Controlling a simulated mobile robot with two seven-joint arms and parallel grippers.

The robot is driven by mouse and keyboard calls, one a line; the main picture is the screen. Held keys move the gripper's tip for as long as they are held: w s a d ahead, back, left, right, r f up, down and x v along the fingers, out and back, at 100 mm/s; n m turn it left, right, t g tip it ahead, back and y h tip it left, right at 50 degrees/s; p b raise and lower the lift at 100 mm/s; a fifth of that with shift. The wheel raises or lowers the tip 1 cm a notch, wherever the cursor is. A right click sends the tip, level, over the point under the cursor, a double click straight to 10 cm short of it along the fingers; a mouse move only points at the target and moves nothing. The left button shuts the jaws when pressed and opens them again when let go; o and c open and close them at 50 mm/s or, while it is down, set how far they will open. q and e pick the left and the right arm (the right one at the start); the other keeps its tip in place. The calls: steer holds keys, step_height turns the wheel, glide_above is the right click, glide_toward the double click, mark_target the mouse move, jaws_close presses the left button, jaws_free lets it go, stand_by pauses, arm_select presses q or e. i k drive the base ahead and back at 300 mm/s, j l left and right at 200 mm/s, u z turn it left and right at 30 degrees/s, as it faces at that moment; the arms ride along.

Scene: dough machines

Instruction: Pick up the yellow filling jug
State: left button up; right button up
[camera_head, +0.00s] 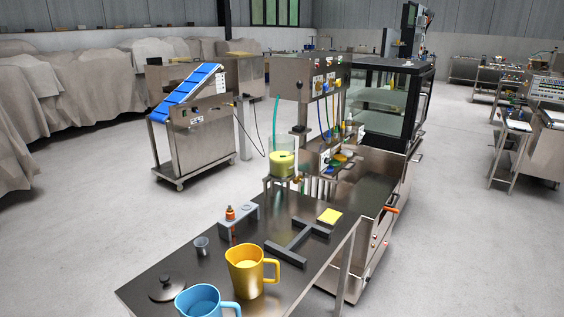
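The yellow filling jug (246,273) stands upright on the dark tabletop (190,262), near its front edge. Its handle points to the right. I see into its open top, where the inside looks yellow; I cannot tell whether it holds anything. A blue jug (198,302) stands to its left and nearer to me, cut off by the bottom of the picture. Neither of my grippers is in view.
A dark round lid (167,288), a small grey cup (202,246), a grey holder with an orange-topped part (238,220) and a dark H-shaped frame (297,243) share the table. A filling machine (309,80) with a clear container (282,162) stands behind. Open floor lies left.

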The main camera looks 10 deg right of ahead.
mark_target(245, 262)
steer(key=i+l, duration=0.15)
steer(key=l, duration=0.2)
steer(key=i+l, duration=0.1)
steer(key=l, duration=0.25)
steer(key=i+l, duration=0.15)
steer(key=l, duration=0.2)
steer(key=i+l, duration=0.15)
steer(key=l, duration=0.2)
steer(key=i+l, duration=0.1)
steer(key=l, duration=0.25)
